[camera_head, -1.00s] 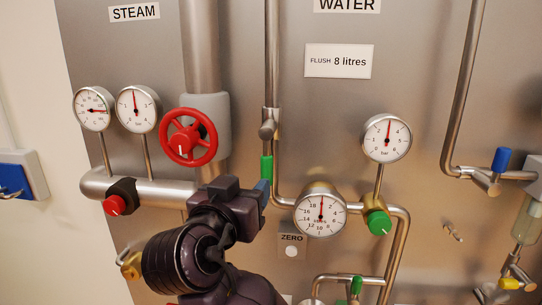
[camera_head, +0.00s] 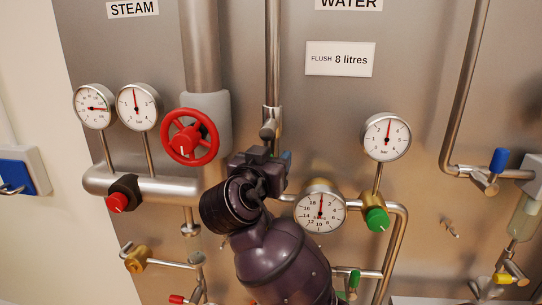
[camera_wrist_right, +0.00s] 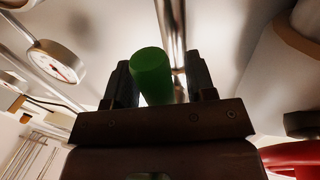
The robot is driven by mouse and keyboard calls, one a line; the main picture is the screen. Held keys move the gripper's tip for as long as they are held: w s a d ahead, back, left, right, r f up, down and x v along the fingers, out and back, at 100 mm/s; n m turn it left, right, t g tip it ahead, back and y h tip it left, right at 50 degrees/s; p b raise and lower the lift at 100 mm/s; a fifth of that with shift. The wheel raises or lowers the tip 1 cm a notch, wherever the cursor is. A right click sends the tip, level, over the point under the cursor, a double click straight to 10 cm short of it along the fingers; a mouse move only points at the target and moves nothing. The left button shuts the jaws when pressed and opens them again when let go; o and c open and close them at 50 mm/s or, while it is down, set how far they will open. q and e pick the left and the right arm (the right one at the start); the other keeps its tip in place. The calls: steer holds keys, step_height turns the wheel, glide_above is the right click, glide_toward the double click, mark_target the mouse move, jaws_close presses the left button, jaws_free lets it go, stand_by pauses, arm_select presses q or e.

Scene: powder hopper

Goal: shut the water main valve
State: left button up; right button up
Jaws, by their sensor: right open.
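The water main's green lever handle (camera_wrist_right: 152,74) shows in the right wrist view, between the two dark fingers of my right gripper (camera_wrist_right: 161,82). The fingers stand apart on either side of it, with a gap visible at the right finger. In the head view my right gripper (camera_head: 275,165) is at the vertical water pipe (camera_head: 273,60), just below its valve body (camera_head: 270,124). The gripper and wrist hide the green handle there. My left gripper is out of view.
Left of my gripper is a red steam handwheel (camera_head: 190,137). A round water meter (camera_head: 320,207) and a green knob (camera_head: 376,219) are close on the right. A pressure gauge (camera_head: 386,137) stands above the knob. A lower green lever (camera_head: 354,279) is near my forearm.

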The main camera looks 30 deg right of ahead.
steer(key=shift+w+d, duration=0.1)
steer(key=shift+c, duration=0.4)
jaws_close()
